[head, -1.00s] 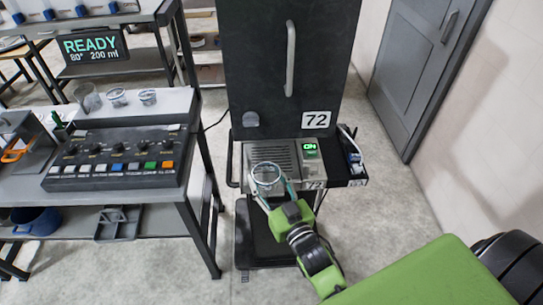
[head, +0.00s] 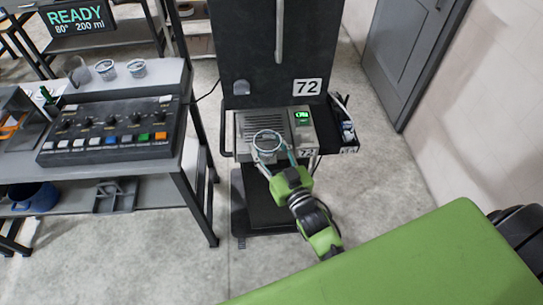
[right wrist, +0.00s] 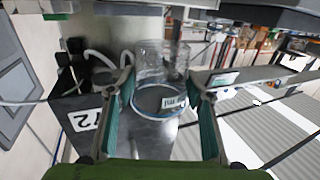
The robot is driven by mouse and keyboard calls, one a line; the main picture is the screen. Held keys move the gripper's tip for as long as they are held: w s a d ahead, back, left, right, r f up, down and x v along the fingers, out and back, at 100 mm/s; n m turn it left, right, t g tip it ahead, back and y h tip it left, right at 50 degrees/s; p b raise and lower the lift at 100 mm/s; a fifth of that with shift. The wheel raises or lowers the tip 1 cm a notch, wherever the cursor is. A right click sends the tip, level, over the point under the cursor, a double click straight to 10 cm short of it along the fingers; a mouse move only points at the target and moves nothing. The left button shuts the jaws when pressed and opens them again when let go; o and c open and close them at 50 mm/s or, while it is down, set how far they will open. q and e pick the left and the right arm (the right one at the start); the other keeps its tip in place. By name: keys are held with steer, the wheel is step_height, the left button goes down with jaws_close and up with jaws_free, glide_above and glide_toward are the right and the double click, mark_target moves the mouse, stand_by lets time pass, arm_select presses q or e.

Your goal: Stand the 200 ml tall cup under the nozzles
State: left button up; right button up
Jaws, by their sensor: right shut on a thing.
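A clear cup with a pale blue rim (head: 267,141) is held in my right gripper (head: 273,158), in front of the grey machine (head: 240,125) marked 72. In the right wrist view the round cup (right wrist: 158,100), with a label reading "ml", sits between the two teal fingers of the right gripper (right wrist: 163,98), which are shut on it. In the head view the cup overlaps the machine's grille; I cannot tell whether it touches anything below. No nozzles can be made out clearly in the head view. My left gripper is not in view.
A black panel (head: 265,60) with a handle rises behind the machine. At left, a table holds a button console (head: 110,130) and several clear cups, one taller (head: 77,70). A READY sign (head: 78,17) shows 80° 200 ml. Open floor (head: 365,165) lies at right.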

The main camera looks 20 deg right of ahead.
steer(key=w+b, duration=0.2)
steer(key=w, duration=0.2)
steer(key=w+b, duration=0.2)
steer(key=w, duration=0.2)
steer(key=w+d+f+b, duration=0.1)
steer(key=w+b, duration=0.1)
steer(key=w, duration=0.3)
steer(key=shift+w, duration=0.1)
steer(key=shift+w+f+b, duration=0.2)
steer(key=shift+f+b, duration=0.05)
steer(key=shift+b, duration=0.05)
steer(key=shift+s+f, duration=0.1)
steer(key=shift+f, duration=0.2)
steer(key=shift+s+f+b, duration=0.25)
steer(key=shift+f+b, duration=0.05)
steer(key=shift+b, duration=0.15)
steer(key=shift+w+f, duration=0.15)
steer(key=shift+w, duration=0.2)
steer(key=shift+s, duration=0.15)
steer(key=shift+f+b, duration=0.25)
steer(key=shift+b, duration=0.05)
